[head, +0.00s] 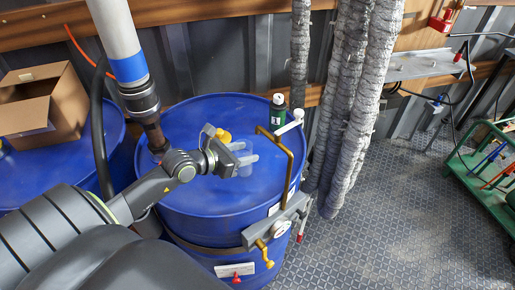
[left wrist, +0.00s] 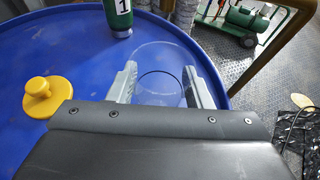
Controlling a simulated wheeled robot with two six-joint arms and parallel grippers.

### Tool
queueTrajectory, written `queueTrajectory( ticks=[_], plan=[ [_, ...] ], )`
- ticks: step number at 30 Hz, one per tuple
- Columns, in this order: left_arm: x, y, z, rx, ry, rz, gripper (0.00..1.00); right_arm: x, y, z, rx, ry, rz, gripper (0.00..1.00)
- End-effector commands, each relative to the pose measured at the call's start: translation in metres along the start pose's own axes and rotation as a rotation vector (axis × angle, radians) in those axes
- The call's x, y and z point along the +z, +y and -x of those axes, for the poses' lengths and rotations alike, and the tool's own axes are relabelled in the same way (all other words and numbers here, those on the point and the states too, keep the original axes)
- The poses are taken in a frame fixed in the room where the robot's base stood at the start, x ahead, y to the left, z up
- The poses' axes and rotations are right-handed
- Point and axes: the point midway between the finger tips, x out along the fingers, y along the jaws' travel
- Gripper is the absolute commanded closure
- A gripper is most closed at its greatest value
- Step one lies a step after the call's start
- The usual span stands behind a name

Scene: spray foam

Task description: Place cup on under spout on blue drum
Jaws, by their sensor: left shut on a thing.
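My left gripper (head: 246,158) is over the top of the front blue drum (head: 190,205), its two fingers pointing right. It is shut on a clear, see-through cup (head: 244,168). In the left wrist view the cup (left wrist: 160,62) shows as a round transparent rim between the two grey fingers (left wrist: 160,92). A yellow tap-like spout (head: 265,252) shows low on the drum's front side, below a grey bracket (head: 278,222) with a round dial. The exact gap between cup and drum top is hard to tell. My right gripper is not in view.
A yellow cap (left wrist: 40,97) and a green bottle (head: 279,114) stand on the drum top. A bent brass bar (head: 289,153) rises at its right edge. Wrapped grey pipes (head: 355,100) stand behind. A second drum (head: 30,175) bears a cardboard box (head: 42,105). Floor at right is mostly clear.

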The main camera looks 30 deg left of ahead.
Motion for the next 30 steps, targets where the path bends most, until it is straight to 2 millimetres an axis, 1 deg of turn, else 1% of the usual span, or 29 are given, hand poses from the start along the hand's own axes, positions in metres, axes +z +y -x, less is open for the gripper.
queueTrajectory(
  ticks=[1,7,13,14,15,18,26,30],
  plan=[
    [0.003,0.0,-0.005,0.0,-0.001,0.003,0.76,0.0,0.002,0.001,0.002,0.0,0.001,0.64],
    [0.008,0.0,-0.017,-0.001,-0.001,0.002,0.76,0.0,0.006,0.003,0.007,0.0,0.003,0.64],
    [0.022,-0.001,-0.047,-0.001,-0.002,0.003,0.76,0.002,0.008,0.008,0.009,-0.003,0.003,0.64],
    [0.02,-0.001,-0.05,-0.001,0.0,0.003,0.76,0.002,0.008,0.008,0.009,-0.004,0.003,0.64],
    [0.011,-0.001,-0.051,-0.001,0.005,0.006,0.76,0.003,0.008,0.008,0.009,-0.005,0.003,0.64],
    [0.006,0.0,-0.052,0.0,0.003,0.001,0.76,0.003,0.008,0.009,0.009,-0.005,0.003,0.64],
    [0.005,0.0,-0.053,0.0,0.001,-0.001,0.76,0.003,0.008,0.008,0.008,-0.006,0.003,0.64],
    [0.0,0.0,-0.054,0.0,0.002,0.001,0.76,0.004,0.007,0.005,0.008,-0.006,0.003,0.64]
  ],
)
